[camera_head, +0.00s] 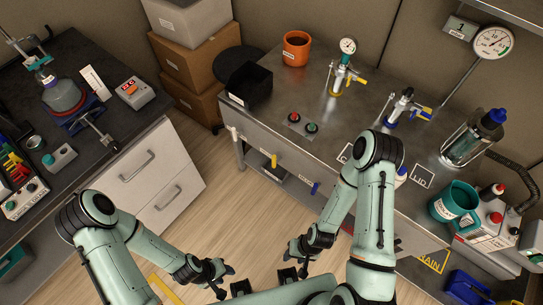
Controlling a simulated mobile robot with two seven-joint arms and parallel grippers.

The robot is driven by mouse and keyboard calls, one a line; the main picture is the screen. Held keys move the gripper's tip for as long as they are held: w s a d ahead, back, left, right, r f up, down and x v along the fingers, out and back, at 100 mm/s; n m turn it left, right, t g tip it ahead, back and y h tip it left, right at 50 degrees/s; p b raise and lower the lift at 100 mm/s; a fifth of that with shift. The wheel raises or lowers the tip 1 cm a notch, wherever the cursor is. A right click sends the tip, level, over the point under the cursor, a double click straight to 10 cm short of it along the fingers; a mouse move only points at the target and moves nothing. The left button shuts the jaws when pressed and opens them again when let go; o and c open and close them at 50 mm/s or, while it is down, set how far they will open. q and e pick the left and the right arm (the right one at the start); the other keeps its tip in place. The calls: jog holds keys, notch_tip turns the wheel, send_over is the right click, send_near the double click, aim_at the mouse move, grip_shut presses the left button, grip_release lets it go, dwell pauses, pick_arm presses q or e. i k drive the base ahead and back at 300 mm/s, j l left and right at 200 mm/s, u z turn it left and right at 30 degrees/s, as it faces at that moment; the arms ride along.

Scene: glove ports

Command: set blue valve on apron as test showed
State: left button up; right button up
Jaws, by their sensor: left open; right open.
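The grey apron (285,148) is the front face of the right-hand steel bench. A small blue valve handle (315,188) sits on it, looking roughly upright, with a small pale label beside it. A yellow valve handle (275,160) and a pale one (234,133) sit further left along the apron. My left gripper (222,279) is open and empty at the bottom, well left of and below the blue valve. My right gripper (299,256) is open and empty, below the blue valve in the picture and apart from it. The valve's exact angle is too small to tell.
A cluttered dark bench (100,140) is left. Wooden floor (225,200) lies clear between.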

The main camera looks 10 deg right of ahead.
aim_at(316, 186)
jog(key=z, duration=1.25)
